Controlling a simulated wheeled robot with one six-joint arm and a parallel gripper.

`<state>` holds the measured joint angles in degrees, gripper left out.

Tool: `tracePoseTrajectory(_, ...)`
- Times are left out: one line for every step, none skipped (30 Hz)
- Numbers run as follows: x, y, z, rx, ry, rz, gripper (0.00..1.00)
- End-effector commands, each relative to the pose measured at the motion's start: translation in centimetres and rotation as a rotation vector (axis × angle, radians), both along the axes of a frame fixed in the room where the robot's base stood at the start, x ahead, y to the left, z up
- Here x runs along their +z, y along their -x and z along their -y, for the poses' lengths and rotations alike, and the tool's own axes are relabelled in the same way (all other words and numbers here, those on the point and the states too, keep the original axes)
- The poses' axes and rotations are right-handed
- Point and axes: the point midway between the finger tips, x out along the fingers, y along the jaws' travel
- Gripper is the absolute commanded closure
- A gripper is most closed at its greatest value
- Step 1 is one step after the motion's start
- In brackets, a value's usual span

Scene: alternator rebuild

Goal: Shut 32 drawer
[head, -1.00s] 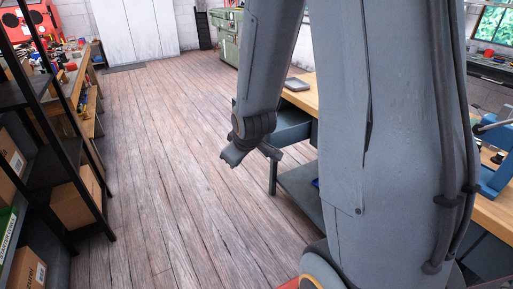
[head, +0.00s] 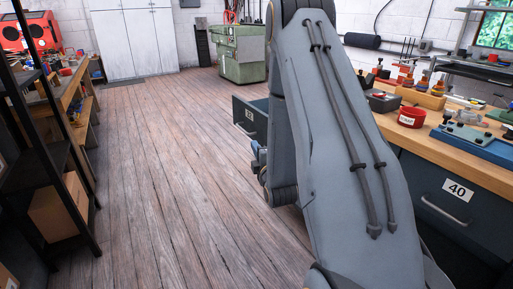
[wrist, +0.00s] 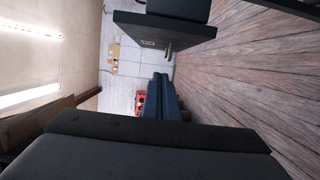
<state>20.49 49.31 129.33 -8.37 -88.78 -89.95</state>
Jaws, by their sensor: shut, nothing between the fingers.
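A dark grey drawer (head: 243,118) with a small pale label stands pulled out from the bench, left of my arm in the head view. The label is too small to read surely. A dark drawer front (wrist: 150,42) with a label and a handle also shows at the top of the wrist view, which is turned sideways. My gripper (wrist: 161,85) is shut and empty, its fingers together, apart from that front. In the head view, my gripper (head: 256,156) is mostly hidden behind my arm, just below the drawer. My arm also hides the drawer's inner end.
A closed drawer labelled 40 (head: 457,190) is in the bench at right. The wooden benchtop (head: 465,155) holds a red tin and tools. A black shelf rack (head: 62,160) stands at left. The plank floor (head: 165,170) between is clear.

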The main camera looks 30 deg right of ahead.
Motion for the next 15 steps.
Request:
tracePoseTrajectory(0.1,-0.8,0.1,0.001,0.001,0.003,1.00)
tracePoseTrajectory(0.1,-1.4,0.3,0.000,0.000,0.002,1.00)
tracePoseTrajectory(0.1,-2.2,0.4,0.001,0.000,0.003,1.00)
tracePoseTrajectory(0.1,-2.7,0.5,0.001,-0.001,0.002,1.00)
tracePoseTrajectory(0.1,-3.3,0.7,0.001,-0.001,0.002,1.00)
tracePoseTrajectory(0.0,-4.1,0.8,0.001,-0.001,0.001,1.00)
tracePoseTrajectory(0.0,-4.7,0.9,0.002,-0.001,0.001,1.00)
tracePoseTrajectory(0.0,-5.3,1.0,0.002,-0.001,0.001,1.00)
tracePoseTrajectory(0.1,-6.1,1.2,0.002,-0.001,0.001,1.00)
tracePoseTrajectory(0.1,-6.6,1.3,0.002,-0.001,0.001,1.00)
tracePoseTrajectory(0.1,-7.2,1.4,0.002,-0.001,0.001,1.00)
tracePoseTrajectory(0.0,-7.9,1.6,0.002,-0.001,0.001,1.00)
tracePoseTrajectory(0.0,-8.4,1.7,0.002,-0.001,0.000,1.00)
tracePoseTrajectory(0.0,-8.1,2.6,-0.003,-0.003,-0.003,1.00)
tracePoseTrajectory(0.0,-8.0,3.3,-0.004,-0.003,-0.003,1.00)
